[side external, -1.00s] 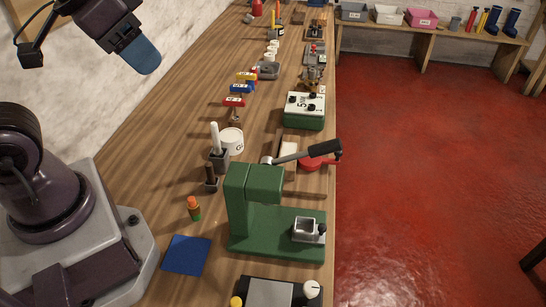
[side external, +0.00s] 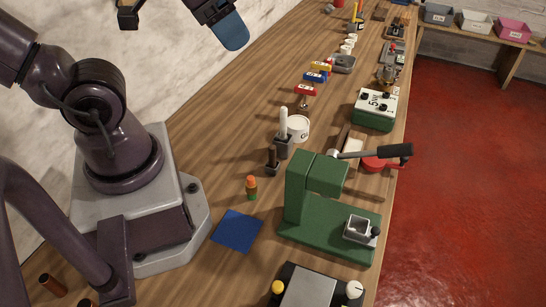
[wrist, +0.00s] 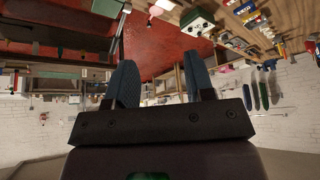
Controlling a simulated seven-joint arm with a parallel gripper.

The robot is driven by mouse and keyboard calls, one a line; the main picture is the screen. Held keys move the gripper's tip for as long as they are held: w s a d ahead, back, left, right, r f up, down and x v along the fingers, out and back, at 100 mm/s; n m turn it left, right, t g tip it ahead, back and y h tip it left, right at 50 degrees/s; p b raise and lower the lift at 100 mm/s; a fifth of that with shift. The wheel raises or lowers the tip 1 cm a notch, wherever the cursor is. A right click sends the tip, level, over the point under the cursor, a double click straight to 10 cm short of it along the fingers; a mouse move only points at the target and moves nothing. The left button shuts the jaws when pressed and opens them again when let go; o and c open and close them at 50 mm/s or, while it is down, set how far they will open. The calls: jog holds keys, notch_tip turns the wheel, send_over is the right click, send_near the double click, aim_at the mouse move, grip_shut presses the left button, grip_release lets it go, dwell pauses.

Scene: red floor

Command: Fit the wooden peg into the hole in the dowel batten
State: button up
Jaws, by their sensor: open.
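My gripper (wrist: 160,84) shows in the wrist view with its two blue fingers apart and nothing between them. In the side external view a blue fingertip (side external: 231,30) of it hangs high above the far left side of the bench. I cannot surely pick out the wooden peg. A brown wooden-looking cylinder (side external: 53,285) lies at the lower left beside my base, with part of another brown cylinder (side external: 86,303) at the picture's bottom edge. The dowel batten and its hole cannot be made out with certainty. A brown strip (side external: 343,138) behind the green press is partly hidden.
A green press (side external: 318,218) with a black-gripped lever stands at the bench's right edge. A green-white box (side external: 375,108) stands farther back.

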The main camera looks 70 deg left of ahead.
jog(key=n+g, duration=0.6)
jog(key=n, duration=1.2)
send_near(272, 147)
notch_tip(272, 147, down, 12)
jog(key=shift+s+r, duration=0.1)
jog(key=shift+c, duration=0.5)
